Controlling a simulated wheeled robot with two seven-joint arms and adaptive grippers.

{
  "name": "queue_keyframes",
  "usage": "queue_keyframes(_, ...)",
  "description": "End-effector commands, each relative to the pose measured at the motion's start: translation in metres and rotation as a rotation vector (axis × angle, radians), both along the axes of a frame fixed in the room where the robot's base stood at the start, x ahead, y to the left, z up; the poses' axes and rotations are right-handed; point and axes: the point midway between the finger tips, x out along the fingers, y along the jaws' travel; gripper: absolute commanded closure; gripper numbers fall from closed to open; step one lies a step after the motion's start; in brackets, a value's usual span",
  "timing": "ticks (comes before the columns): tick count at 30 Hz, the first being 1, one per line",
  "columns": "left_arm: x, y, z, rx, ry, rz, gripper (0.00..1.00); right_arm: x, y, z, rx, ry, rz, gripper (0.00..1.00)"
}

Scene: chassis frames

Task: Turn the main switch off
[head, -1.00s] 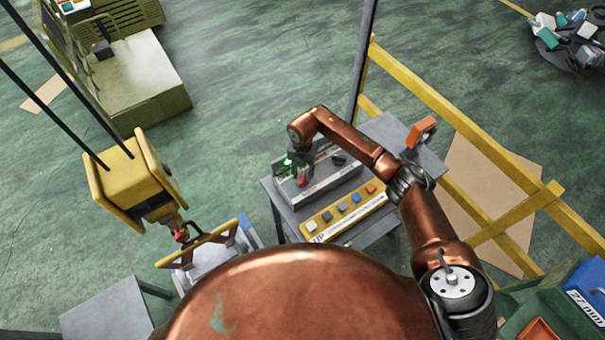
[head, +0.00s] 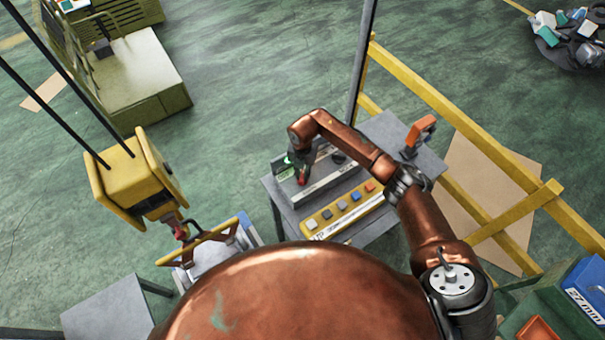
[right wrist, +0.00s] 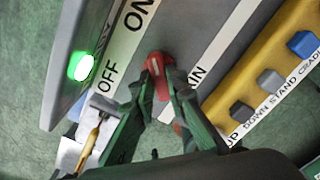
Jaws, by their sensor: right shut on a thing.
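The main switch is a red handle (right wrist: 158,78) on a grey sloped control box (head: 325,178), beside a white strip lettered ON and OFF. The handle also shows as a small red spot in the head view (head: 302,181). My right gripper (right wrist: 157,88) has its green fingers shut on the red handle, one on each side. In the head view my right gripper (head: 300,170) reaches down onto the box's left end. A green lamp (right wrist: 80,66) glows on the box near OFF. I cannot tell exactly which label the handle points to. My left gripper is not in view.
A yellow button panel (head: 345,209) with several buttons lies along the front of the same grey table (head: 365,237). An orange bracket (head: 420,134) stands at its right end. A yellow railing (head: 440,103) runs behind. A yellow hoist block (head: 138,180) hangs at left.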

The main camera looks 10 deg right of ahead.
Motion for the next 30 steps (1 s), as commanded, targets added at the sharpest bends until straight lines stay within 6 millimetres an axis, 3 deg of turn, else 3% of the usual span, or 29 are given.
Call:
queue_keyframes(14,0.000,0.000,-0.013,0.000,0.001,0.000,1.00,0.001,-0.001,-0.001,-0.001,-0.003,0.078,1.00)
queue_keyframes(30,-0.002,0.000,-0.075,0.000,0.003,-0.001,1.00,0.002,-0.001,-0.004,-0.003,-0.004,0.537,1.00)
